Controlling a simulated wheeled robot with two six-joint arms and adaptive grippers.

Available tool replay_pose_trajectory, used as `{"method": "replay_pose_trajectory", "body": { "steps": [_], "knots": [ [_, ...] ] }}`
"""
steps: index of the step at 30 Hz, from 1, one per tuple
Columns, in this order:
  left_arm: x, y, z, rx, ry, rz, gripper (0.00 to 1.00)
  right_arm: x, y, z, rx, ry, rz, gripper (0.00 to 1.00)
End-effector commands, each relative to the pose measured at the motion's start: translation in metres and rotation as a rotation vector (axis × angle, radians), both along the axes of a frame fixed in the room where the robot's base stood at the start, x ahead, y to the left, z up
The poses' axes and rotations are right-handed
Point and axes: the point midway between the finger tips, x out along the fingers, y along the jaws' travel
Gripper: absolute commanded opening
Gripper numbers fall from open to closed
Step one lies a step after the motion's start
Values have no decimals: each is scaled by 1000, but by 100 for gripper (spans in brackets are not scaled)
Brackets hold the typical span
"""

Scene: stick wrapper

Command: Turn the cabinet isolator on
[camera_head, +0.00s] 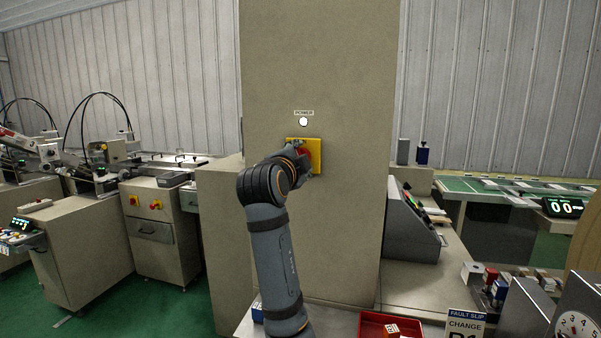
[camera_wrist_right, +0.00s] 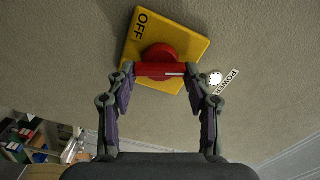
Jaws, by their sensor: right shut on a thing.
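The isolator's yellow plate (camera_head: 313,141) is on the front of the tall beige cabinet (camera_head: 340,60), partly hidden by my right arm. In the right wrist view the plate (camera_wrist_right: 188,40) shows the word OFF on one corner. Its red rotary handle (camera_wrist_right: 158,69) has a white line near one end, and the bar lies between my right fingertips. My right gripper (camera_wrist_right: 160,74) is shut on this bar. Above the plate in the head view, the round POWER lamp (camera_head: 303,121) looks white. My left gripper is not in view.
A sloped grey console (camera_head: 412,230) stands right of the cabinet. A red tray (camera_head: 372,326) lies on the bench below. Machines with yellow and red switches (camera_head: 155,204) stand at the left. The cabinet face around the plate is clear.

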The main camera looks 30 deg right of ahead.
Motion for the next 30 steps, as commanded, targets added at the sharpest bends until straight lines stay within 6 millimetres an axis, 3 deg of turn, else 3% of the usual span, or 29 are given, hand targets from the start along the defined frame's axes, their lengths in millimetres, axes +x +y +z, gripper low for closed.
{"method": "replay_pose_trajectory", "body": {
  "steps": [3,12,30],
  "knots": [
    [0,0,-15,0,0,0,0,1,0,-5,64,-72,2,20],
    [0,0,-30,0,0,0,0,0,0,-3,184,-215,3,20],
    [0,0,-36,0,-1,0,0,0,0,0,246,-292,3,20]
  ]
}}
